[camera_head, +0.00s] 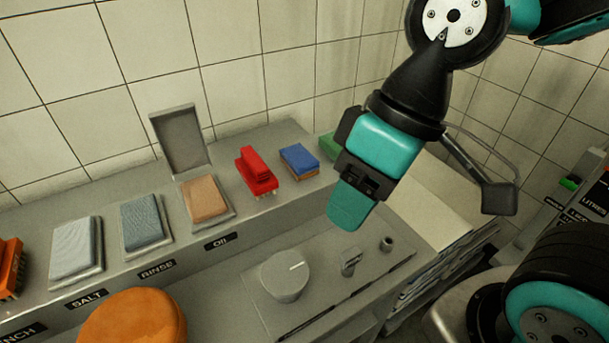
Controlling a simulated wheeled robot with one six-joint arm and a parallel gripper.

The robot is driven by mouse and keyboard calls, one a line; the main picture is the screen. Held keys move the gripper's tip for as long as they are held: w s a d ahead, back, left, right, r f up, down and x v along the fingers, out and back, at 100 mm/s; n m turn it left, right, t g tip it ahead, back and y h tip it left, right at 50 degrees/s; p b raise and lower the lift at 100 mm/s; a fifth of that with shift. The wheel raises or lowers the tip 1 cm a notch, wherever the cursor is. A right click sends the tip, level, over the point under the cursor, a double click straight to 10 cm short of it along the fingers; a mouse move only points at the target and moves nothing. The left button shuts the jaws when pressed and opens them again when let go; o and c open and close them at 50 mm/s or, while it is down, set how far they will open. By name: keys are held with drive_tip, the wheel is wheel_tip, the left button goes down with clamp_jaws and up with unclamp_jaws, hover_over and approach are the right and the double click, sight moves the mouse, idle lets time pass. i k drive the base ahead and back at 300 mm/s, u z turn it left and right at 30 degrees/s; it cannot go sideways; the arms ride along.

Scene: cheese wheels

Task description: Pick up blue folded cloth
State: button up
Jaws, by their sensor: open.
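A blue-grey folded cloth (143,218) lies flat on a small pale tray on the grey ledge, behind the RINSE label. A paler grey-blue folded cloth (75,246) lies to its left behind the SALT label. A tan folded cloth (204,198) lies to its right. My gripper (352,203) hangs in the upper right, pointing down, well to the right of the cloths and apart from them. It is open, and I see nothing held in it. Its far finger is mostly hidden.
A red brush (256,172), a blue-topped block (299,160) and a green block (330,145) stand along the ledge. An upright grey panel (180,140) rises behind the tan cloth. An orange cheese wheel (132,320) is in front. A grey cylinder (286,277) stands lower.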

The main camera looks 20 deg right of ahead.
sight(302, 165)
drive_tip(key=k, duration=0.25)
drive_tip(key=u, duration=0.8)
drive_tip(key=i, duration=0.6)
drive_tip(key=z, duration=1.05)
